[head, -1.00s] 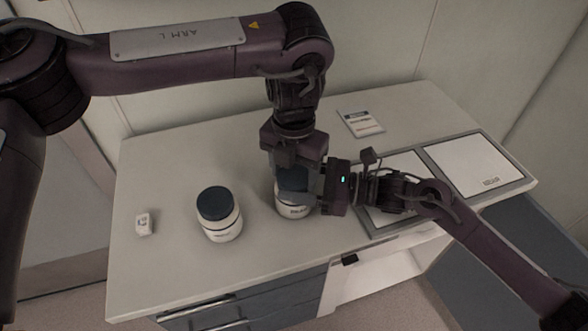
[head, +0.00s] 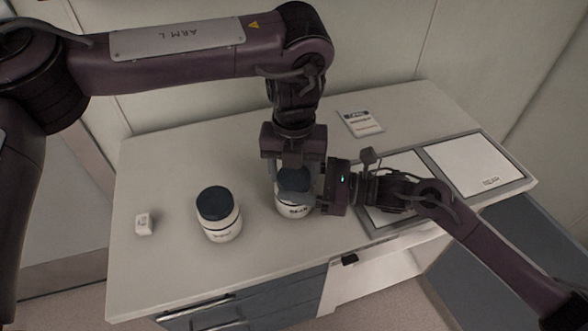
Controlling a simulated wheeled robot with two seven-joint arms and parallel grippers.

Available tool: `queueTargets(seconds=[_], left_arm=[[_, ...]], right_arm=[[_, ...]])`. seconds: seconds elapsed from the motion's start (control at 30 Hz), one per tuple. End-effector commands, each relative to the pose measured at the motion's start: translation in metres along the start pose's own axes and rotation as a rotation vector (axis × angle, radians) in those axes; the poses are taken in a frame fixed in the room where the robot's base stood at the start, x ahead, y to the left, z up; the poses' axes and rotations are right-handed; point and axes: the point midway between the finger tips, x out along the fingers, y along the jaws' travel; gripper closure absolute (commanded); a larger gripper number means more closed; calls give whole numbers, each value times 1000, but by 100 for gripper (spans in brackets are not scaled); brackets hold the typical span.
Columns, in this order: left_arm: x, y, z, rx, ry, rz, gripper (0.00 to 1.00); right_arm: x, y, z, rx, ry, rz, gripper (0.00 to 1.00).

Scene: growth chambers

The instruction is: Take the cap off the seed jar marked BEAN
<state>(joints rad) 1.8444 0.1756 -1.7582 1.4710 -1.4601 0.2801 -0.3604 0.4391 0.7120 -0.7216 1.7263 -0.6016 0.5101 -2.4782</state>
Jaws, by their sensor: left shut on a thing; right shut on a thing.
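The seed jar marked BEAN (head: 294,211) stands upright on the bench, a white body with a dark cap (head: 294,181). Its label faces the front, small and partly blurred. My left gripper (head: 292,172) comes down from above and is shut on the cap, hiding part of it. My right gripper (head: 312,190) reaches in from the right and is shut on the jar, covering its right side. The cap sits on the jar; I see no clear gap between them.
A second white jar (head: 222,232) with a dark cap stands to the left. A small white block (head: 144,225) lies at the far left. A labelled packet (head: 360,123) lies at the back. Framed pale panels (head: 470,165) are set at the right. The bench's left front is clear.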

Motion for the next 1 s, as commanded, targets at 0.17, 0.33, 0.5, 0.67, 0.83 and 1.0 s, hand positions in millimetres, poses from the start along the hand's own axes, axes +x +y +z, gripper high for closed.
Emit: queueTargets(seconds=[0.17,0.33,0.5,0.67,0.83,1.0], left_arm=[[0,-1,-1,3,1,-1,68],[0,-1,-1,3,1,-2,68],[0,-1,-1,3,1,-2,68],[0,-1,-1,3,1,-2,37],[0,-1,0,2,1,-1,19],[1,0,0,1,0,-1,19]], right_arm=[[-2,2,-11,17,20,-1,100],[-2,2,-11,17,20,-1,100],[-2,2,-11,17,20,-1,100],[-2,2,-11,17,20,-1,100],[-2,2,-11,17,20,-1,100],[-2,2,-11,16,20,-1,100]])
